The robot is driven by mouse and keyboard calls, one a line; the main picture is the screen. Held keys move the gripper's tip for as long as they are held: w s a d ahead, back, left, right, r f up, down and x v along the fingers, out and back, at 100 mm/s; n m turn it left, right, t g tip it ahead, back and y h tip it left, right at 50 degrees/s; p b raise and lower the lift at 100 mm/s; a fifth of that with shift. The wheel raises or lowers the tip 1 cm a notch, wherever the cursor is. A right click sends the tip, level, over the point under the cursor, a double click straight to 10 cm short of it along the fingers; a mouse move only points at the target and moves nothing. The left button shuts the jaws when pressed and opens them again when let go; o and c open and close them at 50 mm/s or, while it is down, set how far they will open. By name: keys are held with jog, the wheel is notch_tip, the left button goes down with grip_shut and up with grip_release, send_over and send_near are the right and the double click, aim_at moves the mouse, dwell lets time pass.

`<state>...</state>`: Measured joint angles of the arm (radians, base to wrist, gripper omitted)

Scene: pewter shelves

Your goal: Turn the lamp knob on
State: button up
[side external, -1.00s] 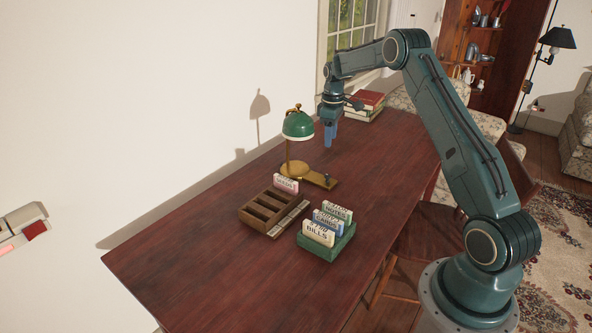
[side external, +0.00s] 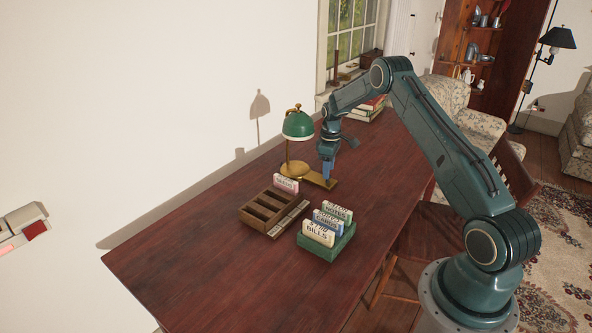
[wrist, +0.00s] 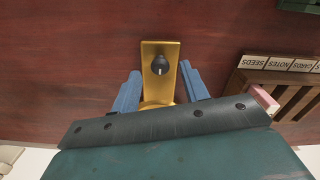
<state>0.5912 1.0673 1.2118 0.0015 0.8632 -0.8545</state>
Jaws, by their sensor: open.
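The lamp (side external: 297,126) has a green shade and a brass base, and stands on the desk near the wall. Its brass plate (side external: 314,178) reaches toward the front right. In the wrist view the black knob (wrist: 160,64) sits on the brass plate (wrist: 162,47), with a pale mark on it. My gripper (side external: 328,182) points down over the plate's end and hides the knob in the side view. In the wrist view its blue fingers (wrist: 160,85) are open, one on each side of the plate, with nothing between them gripped. I cannot tell their exact height above the plate.
A wooden sorter (side external: 254,222) with a pink card block (side external: 286,184) stands in front of the lamp. A green box (side external: 328,249) with several labelled blocks is to its right. Books (side external: 364,113) lie behind. The desk's near left is clear.

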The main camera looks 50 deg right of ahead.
jog(key=shift+f, duration=0.7)
grip_shut()
